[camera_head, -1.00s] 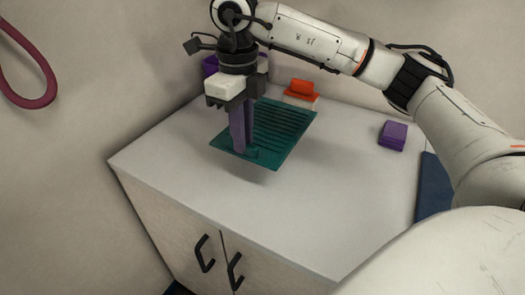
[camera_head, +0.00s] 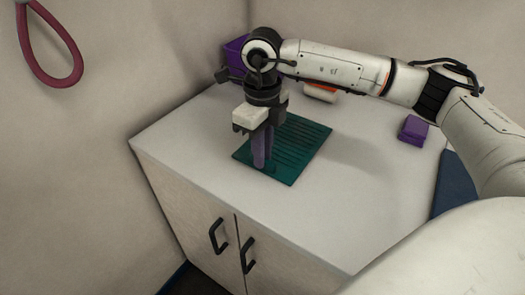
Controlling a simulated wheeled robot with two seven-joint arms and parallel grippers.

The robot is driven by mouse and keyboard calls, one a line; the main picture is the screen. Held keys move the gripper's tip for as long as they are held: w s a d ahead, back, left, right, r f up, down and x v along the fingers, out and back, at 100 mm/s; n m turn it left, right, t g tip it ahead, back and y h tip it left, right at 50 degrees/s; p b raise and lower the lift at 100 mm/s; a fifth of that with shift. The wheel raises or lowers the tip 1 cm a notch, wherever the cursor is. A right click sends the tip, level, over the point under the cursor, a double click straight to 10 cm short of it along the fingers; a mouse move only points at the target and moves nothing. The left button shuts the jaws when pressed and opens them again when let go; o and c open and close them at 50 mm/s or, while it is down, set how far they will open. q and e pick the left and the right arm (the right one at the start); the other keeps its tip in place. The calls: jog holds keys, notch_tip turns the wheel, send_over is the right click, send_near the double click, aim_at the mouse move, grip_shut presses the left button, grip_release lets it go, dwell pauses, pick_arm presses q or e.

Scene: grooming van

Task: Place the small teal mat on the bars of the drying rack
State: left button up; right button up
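The small teal mat (camera_head: 300,150), a flat rectangle with dark parallel lines across it, is low over or on the pale counter; I cannot tell if it touches. My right gripper (camera_head: 261,165) points down at the mat's left end, its purple fingers close together and apparently pinching the mat. The fingers hide part of that end. No drying rack can be made out apart from this. My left gripper is not in view.
The counter (camera_head: 190,135) has bare room left and in front of the mat. A purple bin (camera_head: 235,50) and an orange-and-white item (camera_head: 320,92) are at the back. A purple block (camera_head: 413,130) and a dark blue item (camera_head: 455,185) are at the right.

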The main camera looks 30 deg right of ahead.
jog(key=o, duration=0.4)
jog(key=shift+c, duration=0.2)
jog(key=shift+r, duration=0.15)
jog(key=shift+o, duration=0.4)
notch_tip(320, 180, up, 12)
jog(key=b, duration=0.1)
jog(key=shift+f, duration=0.2)
jog(key=s+f+t, duration=0.1)
jog(key=f, duration=0.1)
jog(key=f+t+y, duration=0.1)
jog(key=f, duration=0.1)
jog(key=s+f+t, duration=0.1)
jog(key=f+t, duration=0.1)
jog(key=f, duration=0.1)
jog(key=shift+s+d+y, duration=0.3)
jog(key=shift+d+y, duration=0.1)
jog(key=shift+x, duration=2.85)
